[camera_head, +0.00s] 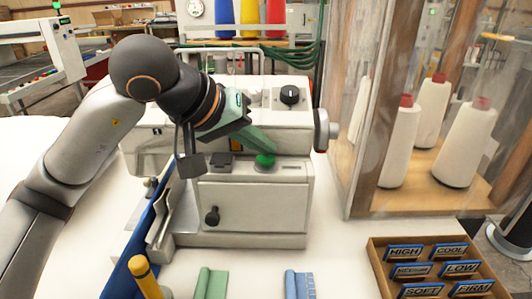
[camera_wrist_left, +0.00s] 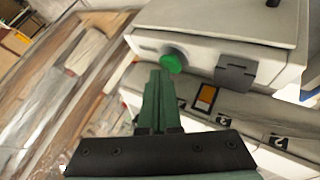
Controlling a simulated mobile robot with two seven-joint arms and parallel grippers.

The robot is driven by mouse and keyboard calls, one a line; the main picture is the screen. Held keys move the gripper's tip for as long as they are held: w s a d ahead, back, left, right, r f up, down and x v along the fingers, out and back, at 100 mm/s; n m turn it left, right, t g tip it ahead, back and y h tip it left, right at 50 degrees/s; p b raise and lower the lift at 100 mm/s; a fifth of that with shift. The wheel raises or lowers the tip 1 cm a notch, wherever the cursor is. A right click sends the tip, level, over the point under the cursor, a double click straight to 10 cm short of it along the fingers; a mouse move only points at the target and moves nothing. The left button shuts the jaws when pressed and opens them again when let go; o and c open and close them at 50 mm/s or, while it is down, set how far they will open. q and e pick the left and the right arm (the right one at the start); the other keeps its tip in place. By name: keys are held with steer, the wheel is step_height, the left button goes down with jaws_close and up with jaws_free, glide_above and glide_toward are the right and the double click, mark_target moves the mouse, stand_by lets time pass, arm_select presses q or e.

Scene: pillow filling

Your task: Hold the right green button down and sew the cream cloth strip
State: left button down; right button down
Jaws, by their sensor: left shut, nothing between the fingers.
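The sewing machine (camera_head: 255,205) is a cream box-shaped unit on the white table. Its round green button (camera_head: 265,160) is on the ledge at its right side; it also shows in the left wrist view (camera_wrist_left: 173,61). My left gripper (camera_head: 270,149) is shut and empty, its green fingers slanting down with the tips right at the button. In the left wrist view the gripper (camera_wrist_left: 160,78) ends just beside the button. I cannot tell whether the button is pressed down. I cannot make out the cream cloth strip. My right gripper is not in view.
A glass-sided cabinet with white thread cones (camera_head: 400,140) stands at the right. A wooden tray (camera_head: 375,262) of labelled blocks sits at the front right. Rolled green cloth (camera_head: 211,283) and blue cloth (camera_head: 298,285) lie at the front. A yellow-topped post (camera_head: 143,275) stands at front left.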

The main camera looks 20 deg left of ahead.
mark_target(262, 160)
arm_select(q)
steer(key=shift+r, duration=0.55)
steer(key=shift+r+p, duration=2.1)
steer(key=shift+r, duration=0.45)
